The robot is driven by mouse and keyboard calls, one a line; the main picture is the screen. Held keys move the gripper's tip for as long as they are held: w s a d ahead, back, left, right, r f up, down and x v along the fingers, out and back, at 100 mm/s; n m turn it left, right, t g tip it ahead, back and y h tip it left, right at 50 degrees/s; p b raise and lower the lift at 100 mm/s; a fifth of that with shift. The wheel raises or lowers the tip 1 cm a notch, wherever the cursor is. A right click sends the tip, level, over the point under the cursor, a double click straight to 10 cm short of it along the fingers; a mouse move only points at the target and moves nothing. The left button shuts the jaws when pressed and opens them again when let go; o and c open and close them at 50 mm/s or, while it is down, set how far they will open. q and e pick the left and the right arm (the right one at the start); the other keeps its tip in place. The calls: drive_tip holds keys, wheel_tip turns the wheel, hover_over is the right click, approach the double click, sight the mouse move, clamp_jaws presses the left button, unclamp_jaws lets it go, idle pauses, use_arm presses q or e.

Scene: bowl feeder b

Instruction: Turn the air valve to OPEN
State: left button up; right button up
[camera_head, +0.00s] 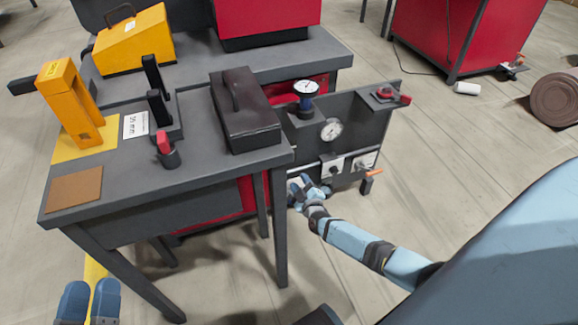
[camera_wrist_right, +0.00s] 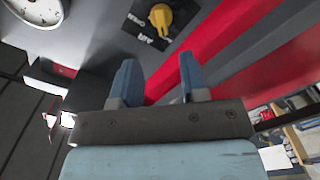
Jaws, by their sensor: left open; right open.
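The air valve's yellow knob (camera_wrist_right: 160,18) shows at the top of the right wrist view, on a dark plate (camera_wrist_right: 145,32) with lettering including AIR. I cannot clearly make out this knob in the head view. My right gripper (camera_head: 303,185) is low beside the grey panel (camera_head: 358,118), near the table's right leg. In the right wrist view its fingers (camera_wrist_right: 158,78) are apart with nothing between them, and the knob is beyond the tips, not touched. My left gripper (camera_head: 89,293) is open and empty at the lower left, in front of the table.
The grey table (camera_head: 205,165) stands left of my right gripper.

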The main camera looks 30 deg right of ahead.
use_arm(q)
wheel_tip(320, 180, down, 7)
drive_tip(key=g+b, duration=0.2)
drive_tip(key=b, duration=0.2)
drive_tip(key=shift+w+d+f+m+g, duration=0.2)
drive_tip(key=shift+d+m+g, duration=0.1)
drive_tip(key=shift+m+g, duration=0.1)
use_arm(e)
drive_tip(key=x, duration=1)
drive_tip(key=shift+w, duration=0.15)
clamp_jaws()
